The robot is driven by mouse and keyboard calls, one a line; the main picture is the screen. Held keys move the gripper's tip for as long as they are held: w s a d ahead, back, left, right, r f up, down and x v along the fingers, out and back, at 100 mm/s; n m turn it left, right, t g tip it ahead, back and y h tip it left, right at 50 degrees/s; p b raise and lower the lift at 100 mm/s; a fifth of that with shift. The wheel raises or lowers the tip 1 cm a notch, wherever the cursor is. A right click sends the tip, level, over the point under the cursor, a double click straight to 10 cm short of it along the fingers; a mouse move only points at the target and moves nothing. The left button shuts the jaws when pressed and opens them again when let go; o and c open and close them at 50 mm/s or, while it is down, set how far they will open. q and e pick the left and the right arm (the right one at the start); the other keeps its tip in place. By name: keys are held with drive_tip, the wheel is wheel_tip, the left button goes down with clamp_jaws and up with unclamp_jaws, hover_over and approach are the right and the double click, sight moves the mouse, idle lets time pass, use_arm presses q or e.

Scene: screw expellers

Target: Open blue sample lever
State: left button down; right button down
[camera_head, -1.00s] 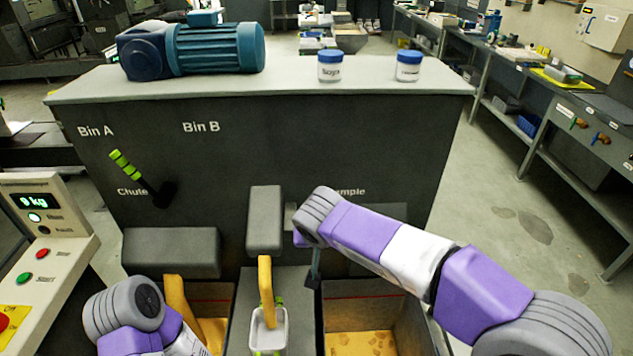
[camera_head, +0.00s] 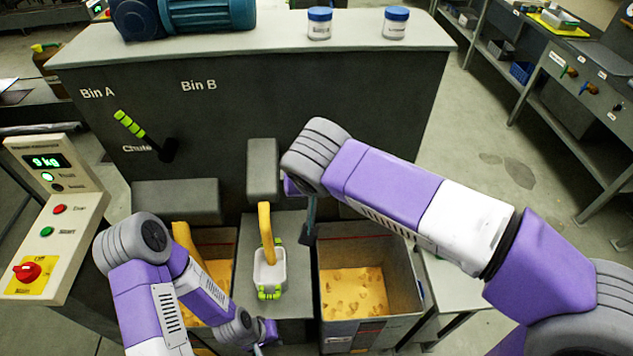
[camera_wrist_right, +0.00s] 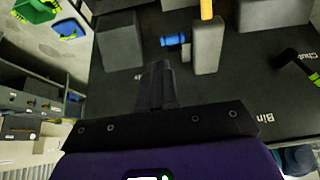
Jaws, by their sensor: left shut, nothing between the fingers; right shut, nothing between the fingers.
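The blue sample lever (camera_wrist_right: 174,41) shows in the right wrist view as a short blue handle on the dark machine front, beside a grey spout block (camera_wrist_right: 207,45). My right gripper (camera_wrist_right: 158,66) is shut and empty. Its fingertips appear just short of the lever in the picture, with no visible contact. In the head view my right arm covers the lever and the "Sample" label. My left gripper (camera_head: 264,341) is low at the bottom edge, shut and empty, and partly cut off.
Below the centre spout (camera_head: 263,170), yellow material drops into a white container (camera_head: 269,270) with green clips. A grey bin (camera_head: 412,290) holding yellow material stands to its right. The black-and-green chute lever (camera_head: 145,137) is at left, and a control panel (camera_head: 55,215) is farther left.

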drive_tip(key=v, duration=0.2)
drive_tip(key=shift+s+r+p, duration=0.15)
drive_tip(key=shift+s+p, duration=0.2)
drive_tip(key=shift+p, duration=0.05)
wheel_tip(320, 180, down, 30)
drive_tip(key=n+g+y, duration=0.1)
drive_tip(key=g+y, duration=0.2)
drive_tip(key=g, duration=0.2)
drive_tip(key=s+d+f+m, duration=0.2)
drive_tip(key=s+f, duration=0.4)
drive_tip(key=f, duration=0.3)
drive_tip(key=s+d+f+m+y, duration=0.1)
drive_tip(key=s+d+f, duration=0.4)
drive_tip(key=f, duration=0.5)
drive_tip(key=shift+s+m, duration=0.4)
drive_tip(key=shift+s, duration=0.45)
